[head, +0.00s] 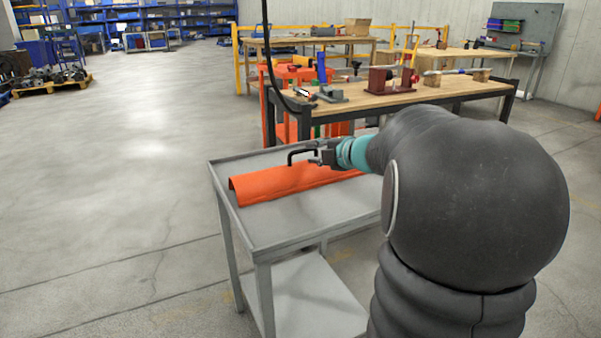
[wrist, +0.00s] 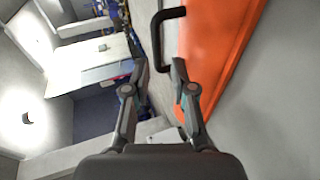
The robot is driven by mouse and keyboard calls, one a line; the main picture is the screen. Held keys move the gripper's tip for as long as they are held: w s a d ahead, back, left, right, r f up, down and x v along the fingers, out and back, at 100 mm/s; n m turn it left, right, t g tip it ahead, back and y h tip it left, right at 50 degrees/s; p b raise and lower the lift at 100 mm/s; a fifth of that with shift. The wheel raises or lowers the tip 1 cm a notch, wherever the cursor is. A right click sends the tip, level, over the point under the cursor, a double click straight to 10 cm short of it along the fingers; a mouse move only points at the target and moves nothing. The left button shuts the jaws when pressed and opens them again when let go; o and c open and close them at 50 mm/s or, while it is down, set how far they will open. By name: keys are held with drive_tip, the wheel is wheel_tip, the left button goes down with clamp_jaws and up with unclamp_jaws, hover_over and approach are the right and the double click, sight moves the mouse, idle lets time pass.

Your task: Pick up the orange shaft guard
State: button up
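The orange shaft guard (head: 262,186) is a long curved cover lying on the top of a grey cart (head: 290,228). Its black handle (head: 291,155) stands up from it. My gripper (head: 318,153) is at the handle, above the guard. In the wrist view my gripper (wrist: 160,68) is open, with one finger to each side of the handle (wrist: 159,42). The handle's near end lies between the fingertips, with a gap showing on the left. Contact on the right is unclear. The orange guard (wrist: 215,45) fills the upper right there. My arm hides its right end in the head view.
A wooden workbench (head: 430,93) with tools and a red block stands behind the cart. An orange-red tool cart (head: 283,75) is beside it. The cart has a lower shelf (head: 305,295). The floor to the left is clear. A black cable (head: 268,45) hangs above.

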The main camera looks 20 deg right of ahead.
sight(304, 150)
drive_tip(key=shift+d+x, duration=0.2)
drive_tip(key=shift+x, duration=3)
drive_tip(key=shift+r, duration=0.15)
clamp_jaws()
drive_tip(key=shift+r, duration=0.15)
